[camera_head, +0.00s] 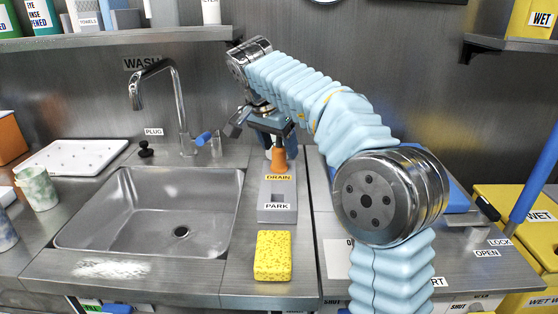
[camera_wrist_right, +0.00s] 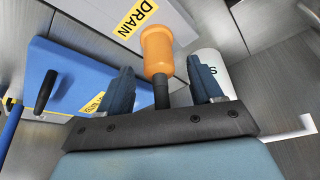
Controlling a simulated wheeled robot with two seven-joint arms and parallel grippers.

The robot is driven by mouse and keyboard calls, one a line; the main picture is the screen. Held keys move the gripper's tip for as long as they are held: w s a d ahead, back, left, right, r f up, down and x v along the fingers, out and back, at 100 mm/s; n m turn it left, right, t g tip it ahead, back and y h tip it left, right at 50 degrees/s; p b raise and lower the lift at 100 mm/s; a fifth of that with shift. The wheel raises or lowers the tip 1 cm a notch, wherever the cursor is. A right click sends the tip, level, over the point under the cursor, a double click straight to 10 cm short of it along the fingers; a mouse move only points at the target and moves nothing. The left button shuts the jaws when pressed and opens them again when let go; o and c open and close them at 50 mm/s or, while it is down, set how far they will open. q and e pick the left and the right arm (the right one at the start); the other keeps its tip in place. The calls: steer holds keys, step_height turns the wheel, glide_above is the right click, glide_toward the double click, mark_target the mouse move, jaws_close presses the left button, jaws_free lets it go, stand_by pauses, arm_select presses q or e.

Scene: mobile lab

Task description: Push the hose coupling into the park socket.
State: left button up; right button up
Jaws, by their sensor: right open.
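The orange hose coupling (camera_head: 278,158) stands upright at the DRAIN end of a grey block (camera_head: 263,188) beside the sink. In the right wrist view the orange coupling (camera_wrist_right: 157,48) has a dark stem reaching back between my fingers. My right gripper (camera_head: 278,140) is over the coupling, and its blue fingers (camera_wrist_right: 163,88) are open on either side of the stem, with gaps visible. The park socket (camera_head: 277,197) is a dark opening by the PARK label at the block's near end, and no coupling is in it. My left gripper is not in view.
A yellow sponge (camera_head: 272,256) lies in front of the block. The steel sink (camera_head: 150,215) and its tap (camera_head: 180,110) are to the left. A blue board (camera_head: 455,197) lies to the right, partly behind my arm. A shelf (camera_head: 120,37) runs along the upper left.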

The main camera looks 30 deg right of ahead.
steer(key=shift+x, duration=1.2)
steer(key=c, duration=1.1)
steer(key=shift+r, duration=0.1)
